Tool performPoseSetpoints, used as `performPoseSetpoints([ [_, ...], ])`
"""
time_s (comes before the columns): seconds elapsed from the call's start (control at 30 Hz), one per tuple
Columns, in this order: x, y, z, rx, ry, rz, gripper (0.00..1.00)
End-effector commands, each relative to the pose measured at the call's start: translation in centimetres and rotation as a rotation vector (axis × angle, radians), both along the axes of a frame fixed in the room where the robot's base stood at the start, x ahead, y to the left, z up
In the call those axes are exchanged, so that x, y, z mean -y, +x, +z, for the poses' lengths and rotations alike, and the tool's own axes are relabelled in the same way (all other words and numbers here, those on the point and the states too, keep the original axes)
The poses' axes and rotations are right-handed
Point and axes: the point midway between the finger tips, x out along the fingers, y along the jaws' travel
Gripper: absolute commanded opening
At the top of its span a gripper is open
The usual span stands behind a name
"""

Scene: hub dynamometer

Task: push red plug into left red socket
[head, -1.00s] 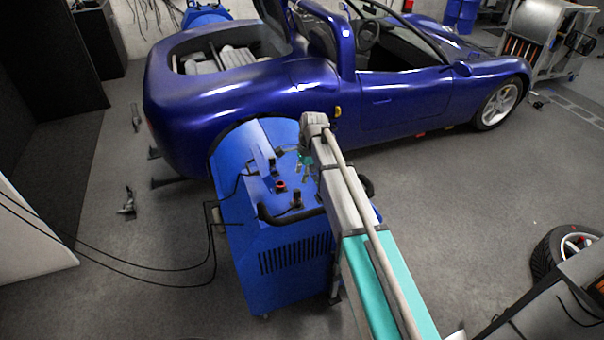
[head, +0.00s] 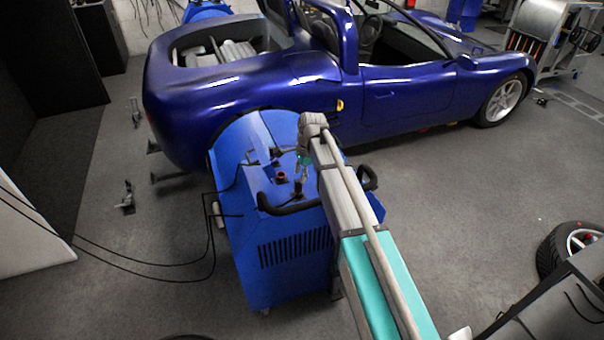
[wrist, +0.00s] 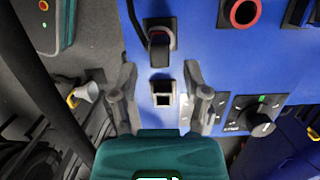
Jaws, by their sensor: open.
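A red ring-shaped fitting (wrist: 243,12) is at the upper right of the wrist view. In the head view my gripper (head: 303,164) is over the blue cabinet top, near a small red-topped part (head: 281,177). I cannot tell which part is the red plug.
The blue cabinet (head: 290,250) has a black handlebar (head: 290,208) at its front edge. A black knob (wrist: 262,122) is right of my fingers. A blue car (head: 240,95) stands close behind. Black cables (head: 150,262) hang left of the cabinet.

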Motion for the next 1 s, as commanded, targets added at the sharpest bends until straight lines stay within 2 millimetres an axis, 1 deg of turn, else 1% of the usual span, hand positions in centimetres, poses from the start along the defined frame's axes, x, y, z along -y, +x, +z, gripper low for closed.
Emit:
performPoseSetpoints([
  [0.03,-0.1,0.0,-0.9,0.0,0.0,0.0,0.6],
  [0.4,-0.6,-0.3,-3.5,0.0,0.0,0.0,0.6],
  [0.63,-0.8,-0.4,-4.2,0.0,0.0,0.0,0.6],
  [0.97,-0.8,-0.4,-4.2,0.0,0.0,0.0,0.6],
  [1.0,-0.8,-0.4,-4.1,0.0,0.0,0.0,0.58],
])
